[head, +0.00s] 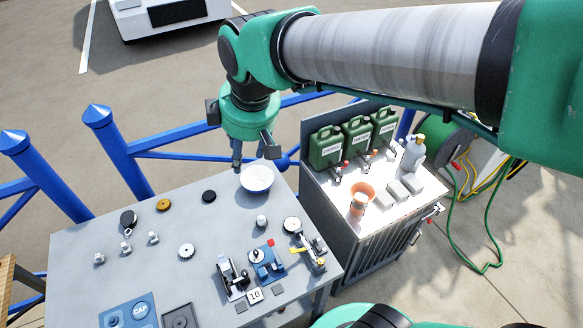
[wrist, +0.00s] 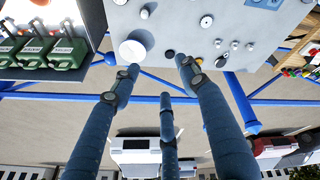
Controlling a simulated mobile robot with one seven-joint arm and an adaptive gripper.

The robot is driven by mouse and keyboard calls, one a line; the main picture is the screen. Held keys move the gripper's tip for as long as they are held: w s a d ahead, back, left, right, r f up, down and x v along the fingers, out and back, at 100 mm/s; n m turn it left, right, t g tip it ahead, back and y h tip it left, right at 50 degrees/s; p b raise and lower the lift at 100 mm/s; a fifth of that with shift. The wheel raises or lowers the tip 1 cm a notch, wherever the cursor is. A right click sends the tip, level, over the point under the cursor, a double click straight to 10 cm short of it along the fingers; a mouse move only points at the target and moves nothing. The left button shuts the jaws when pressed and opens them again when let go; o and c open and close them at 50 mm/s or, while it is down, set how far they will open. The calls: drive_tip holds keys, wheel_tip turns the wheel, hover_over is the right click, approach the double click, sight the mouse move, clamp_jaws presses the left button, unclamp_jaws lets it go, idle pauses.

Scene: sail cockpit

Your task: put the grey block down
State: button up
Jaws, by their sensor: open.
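Two light grey blocks lie side by side on the bright top of the cart, the nearer grey block (head: 398,193) and the farther grey block (head: 412,183). I cannot tell which is the task's block. My gripper (head: 250,160) points down near the back edge of the table, beside the white bowl (head: 257,179), well left of the blocks. In the wrist view my gripper's fingers (wrist: 158,68) are spread apart with nothing between them. The bowl also shows in the wrist view (wrist: 132,50), near the left fingertip.
The grey table (head: 75,262) carries several knobs, small metal parts and a blue CAP plate (head: 140,311). On the cart stand green canisters (head: 325,147), an orange cup (head: 361,193) and a grey bottle (head: 413,153). A blue railing (head: 125,150) runs behind the table.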

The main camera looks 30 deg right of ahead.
drive_tip(key=s+d+m, duration=0.3)
drive_tip(key=s+m, duration=0.1)
drive_tip(key=s, duration=0.3)
drive_tip(key=s+d+m+t, duration=0.1)
drive_tip(key=s+d+m, duration=0.3)
drive_tip(key=s, duration=0.3)
drive_tip(key=shift+f+m+t+h, duration=0.3)
drive_tip(key=shift+m, duration=0.5)
drive_tip(key=shift+s, duration=0.1)
drive_tip(key=shift+f+b, duration=1.45)
idle(4.2)
